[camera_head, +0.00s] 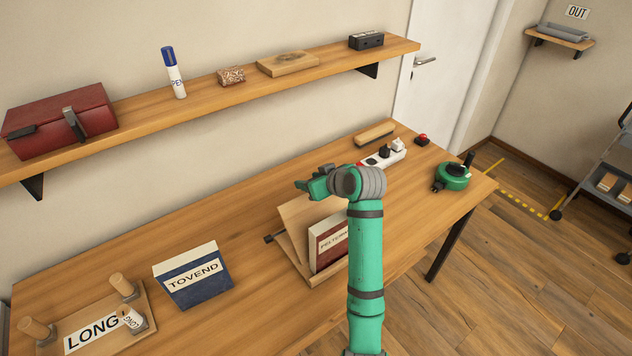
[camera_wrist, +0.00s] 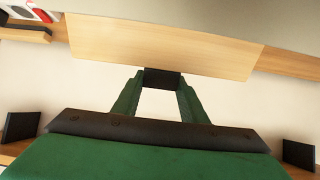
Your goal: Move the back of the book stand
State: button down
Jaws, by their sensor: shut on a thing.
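The book stand (camera_head: 289,244) is pale wood and stands on the desk, with its back tilted. A red book (camera_head: 328,242) with a white label, partly readable as "PELTERN", leans on it. My gripper (camera_head: 308,186) is at the top of the stand's back (camera_head: 297,212); my arm hides part of the stand and book. In the wrist view the back (camera_wrist: 165,45) shows as a wide wooden board. My green fingers (camera_wrist: 161,82) meet at a dark piece by the board's near edge, shut on it.
A blue "TOVEND" book (camera_head: 195,277) and a "LONG" pegboard (camera_head: 98,327) are at the left. A power strip (camera_head: 383,157), red button (camera_head: 422,140) and green reel (camera_head: 453,177) are at the right. A wall shelf (camera_head: 210,110) runs above.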

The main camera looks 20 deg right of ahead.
jog(key=shift+f, duration=0.1)
jog(key=c, duration=1.1)
grip_release()
jog(key=v, duration=1.1)
jog(key=shift+w+a+f, duration=0.1)
jog(key=shift+w+a, duration=0.05)
